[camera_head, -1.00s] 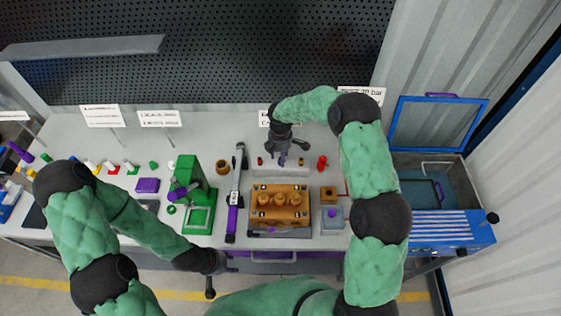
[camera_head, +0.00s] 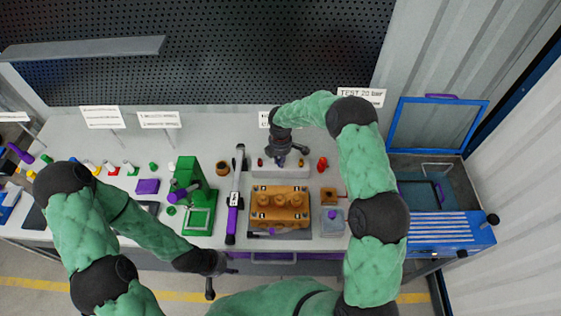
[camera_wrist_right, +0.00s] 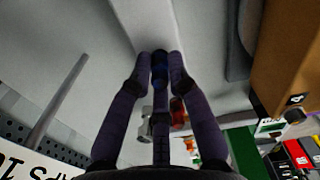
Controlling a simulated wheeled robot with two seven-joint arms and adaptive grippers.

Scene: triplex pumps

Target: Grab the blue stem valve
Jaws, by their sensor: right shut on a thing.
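The blue stem valve (camera_wrist_right: 160,67) shows as a small dark blue piece between the fingertips of my right gripper (camera_wrist_right: 160,74) in the right wrist view. The gripper is shut on it, and the fingers hide part of the valve. In the head view my right gripper (camera_head: 281,158) points down over the light grey rack (camera_head: 283,172) behind the orange pump block. I cannot tell whether the valve is still seated in the rack. My left gripper (camera_head: 222,265) hangs at the table's front edge, away from the valve; its jaws are unclear.
A red valve (camera_head: 322,164) stands right of the rack. The orange pump block (camera_head: 279,207) sits in front. A torque-wrench-like tool (camera_head: 235,200) and green press (camera_head: 196,200) stand to the left. A grey-blue box (camera_head: 332,222) is at the front right, and a blue open-lidded tank (camera_head: 440,225) further right.

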